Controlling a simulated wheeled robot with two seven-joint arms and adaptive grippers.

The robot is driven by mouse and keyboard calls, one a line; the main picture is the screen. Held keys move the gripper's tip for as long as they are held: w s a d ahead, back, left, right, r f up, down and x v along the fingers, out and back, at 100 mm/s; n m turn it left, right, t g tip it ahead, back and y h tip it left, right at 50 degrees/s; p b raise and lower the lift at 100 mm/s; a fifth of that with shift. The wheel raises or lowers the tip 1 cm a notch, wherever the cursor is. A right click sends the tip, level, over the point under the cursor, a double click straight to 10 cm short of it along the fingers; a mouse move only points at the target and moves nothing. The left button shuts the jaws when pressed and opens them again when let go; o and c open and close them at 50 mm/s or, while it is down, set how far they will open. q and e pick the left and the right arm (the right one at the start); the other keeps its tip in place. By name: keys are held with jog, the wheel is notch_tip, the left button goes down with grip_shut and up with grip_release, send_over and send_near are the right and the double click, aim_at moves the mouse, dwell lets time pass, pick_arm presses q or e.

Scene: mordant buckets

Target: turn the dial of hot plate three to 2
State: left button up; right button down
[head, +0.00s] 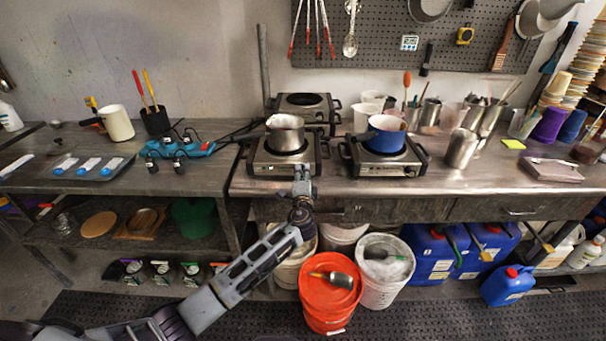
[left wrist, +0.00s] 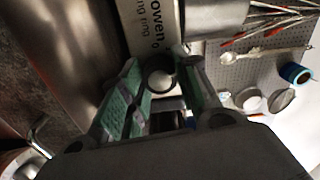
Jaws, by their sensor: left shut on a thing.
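Three hot plates show in the head view: a front left one (head: 268,169) with a steel pot (head: 285,130), a front right one (head: 375,171) with a blue pan (head: 385,134), and an empty one (head: 303,102) behind. I cannot tell which is number three. My left gripper (head: 302,174) is at the right part of the front left plate's front panel. In the left wrist view, its green-padded fingers (left wrist: 158,80) are shut on a round dark dial (left wrist: 160,74) below the printed panel (left wrist: 153,30). The dial's marks cannot be read. My right gripper is not in view.
The steel bench (head: 460,184) holds beakers and tools at the right. Under the bench stand an orange bucket (head: 328,308), white buckets and blue canisters (head: 430,255).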

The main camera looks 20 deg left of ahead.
pick_arm(q)
jog(key=shift+d, duration=0.1)
dwell(0.3)
jog(key=o, duration=1)
jog(key=shift+o, duration=0.2)
jog(key=shift+f, duration=0.15)
jog(key=shift+s, duration=0.25)
jog(key=shift+v, duration=1.1)
jog(key=shift+r+v, duration=0.15)
jog(key=shift+v, duration=1.2)
jog(key=shift+r+v, duration=0.15)
jog(key=shift+v, duration=1.15)
jog(key=shift+f, duration=0.1)
